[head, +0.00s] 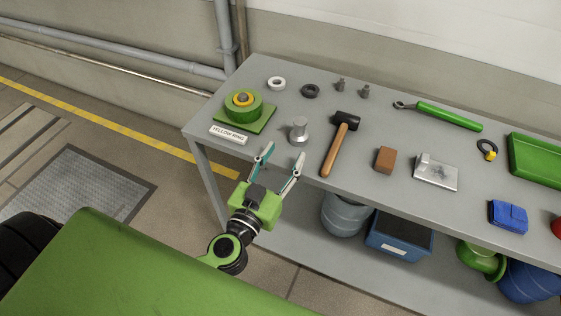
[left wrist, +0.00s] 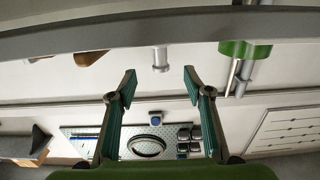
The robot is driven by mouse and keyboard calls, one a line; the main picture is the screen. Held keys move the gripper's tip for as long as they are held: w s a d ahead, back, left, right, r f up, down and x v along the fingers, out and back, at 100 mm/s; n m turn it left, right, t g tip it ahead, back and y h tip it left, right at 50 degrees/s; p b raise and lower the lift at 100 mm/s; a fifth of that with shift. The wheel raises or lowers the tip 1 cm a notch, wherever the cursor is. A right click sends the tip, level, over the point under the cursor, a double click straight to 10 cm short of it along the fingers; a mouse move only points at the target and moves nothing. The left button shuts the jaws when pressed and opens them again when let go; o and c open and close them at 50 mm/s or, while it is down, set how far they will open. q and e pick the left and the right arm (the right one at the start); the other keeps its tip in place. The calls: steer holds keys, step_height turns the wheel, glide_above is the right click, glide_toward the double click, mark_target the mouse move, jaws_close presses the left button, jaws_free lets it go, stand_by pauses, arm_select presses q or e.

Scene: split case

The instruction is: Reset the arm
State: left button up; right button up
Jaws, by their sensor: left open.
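My left gripper (head: 284,154) is in front of the workbench's near edge, fingers apart and nothing between them. In the left wrist view its two fingers (left wrist: 159,72) are also spread and empty. That view looks upside down, and a grey metal cylinder shows beyond the gap (left wrist: 160,58). In the head view this metal cylinder (head: 299,131) stands on the bench just beyond the fingertips. My right gripper is not in view.
The grey workbench (head: 270,172) holds a green stack with a yellow ring (head: 243,106), a "YELLOW RING" label (head: 228,135), a hammer (head: 339,145), a brown block (head: 385,159) and a green-handled wrench (head: 448,117). A blue bin (head: 398,240) is below.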

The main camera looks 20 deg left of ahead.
arm_select(q)
steer(key=shift+s, duration=0.75)
steer(key=shift+r, duration=0.1)
